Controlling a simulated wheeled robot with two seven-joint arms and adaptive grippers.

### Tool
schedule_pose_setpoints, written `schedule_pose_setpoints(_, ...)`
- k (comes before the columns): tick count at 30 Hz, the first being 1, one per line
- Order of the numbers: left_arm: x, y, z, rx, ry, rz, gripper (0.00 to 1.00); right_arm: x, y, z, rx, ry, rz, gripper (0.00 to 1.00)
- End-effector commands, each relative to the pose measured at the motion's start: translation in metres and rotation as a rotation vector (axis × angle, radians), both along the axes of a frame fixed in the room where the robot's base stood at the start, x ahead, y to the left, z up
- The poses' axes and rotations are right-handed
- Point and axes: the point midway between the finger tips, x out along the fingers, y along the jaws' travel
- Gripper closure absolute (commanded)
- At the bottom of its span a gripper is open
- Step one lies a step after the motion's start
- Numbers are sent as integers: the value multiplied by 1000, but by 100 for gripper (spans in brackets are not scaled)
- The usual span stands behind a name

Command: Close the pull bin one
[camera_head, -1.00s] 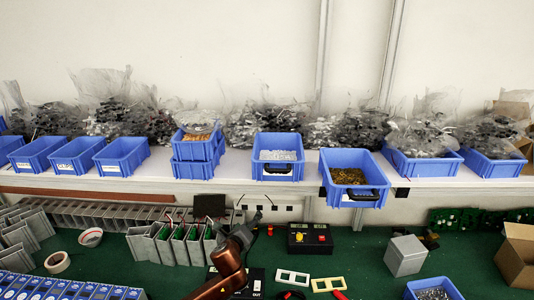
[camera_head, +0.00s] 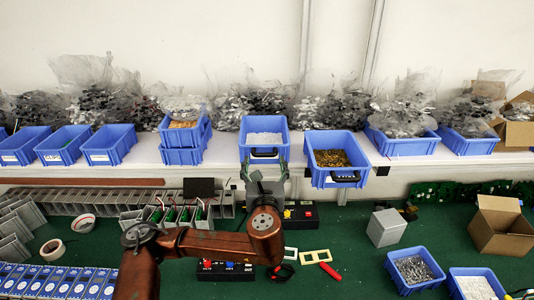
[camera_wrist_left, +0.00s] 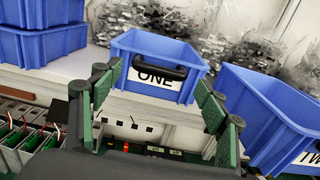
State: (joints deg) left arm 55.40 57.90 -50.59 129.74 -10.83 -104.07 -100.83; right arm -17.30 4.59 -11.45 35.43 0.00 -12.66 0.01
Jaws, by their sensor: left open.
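The pull bin one (camera_head: 246,153) is a blue bin with pale contents and a dark front handle, on the shelf in the head view. In the left wrist view, bin one (camera_wrist_left: 188,92) shows its white "ONE" label behind the black handle (camera_wrist_left: 160,67). My left gripper (camera_head: 265,174) is open and empty in front of the bin. In the left wrist view, its green-padded fingers (camera_wrist_left: 160,88) stand to either side of the label and handle, with no clear contact. My right gripper is out of view.
Right of bin one, another blue bin (camera_head: 312,176) with brownish contents juts out past the shelf edge. Stacked blue bins (camera_head: 181,156) stand to its left. Below, the green bench (camera_head: 345,225) holds a grey box (camera_head: 386,228), a button box and a cardboard box (camera_head: 500,228).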

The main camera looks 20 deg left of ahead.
Motion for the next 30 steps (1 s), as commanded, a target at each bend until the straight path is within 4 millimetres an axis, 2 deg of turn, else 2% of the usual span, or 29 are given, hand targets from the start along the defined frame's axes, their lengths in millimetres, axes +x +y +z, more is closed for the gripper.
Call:
schedule_pose_setpoints(3, 18, 9, 2, -1, 0, 3, 32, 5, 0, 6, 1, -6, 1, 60)
schedule_pose_setpoints(9, 40, 19, 1, -2, 0, 0, 32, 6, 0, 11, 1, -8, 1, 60)
schedule_pose_setpoints(20, 46, 21, 0, -3, 0, -2, 32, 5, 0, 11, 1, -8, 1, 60)
schedule_pose_setpoints(30, 46, 21, 0, -3, 0, -2, 54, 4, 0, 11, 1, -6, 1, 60)
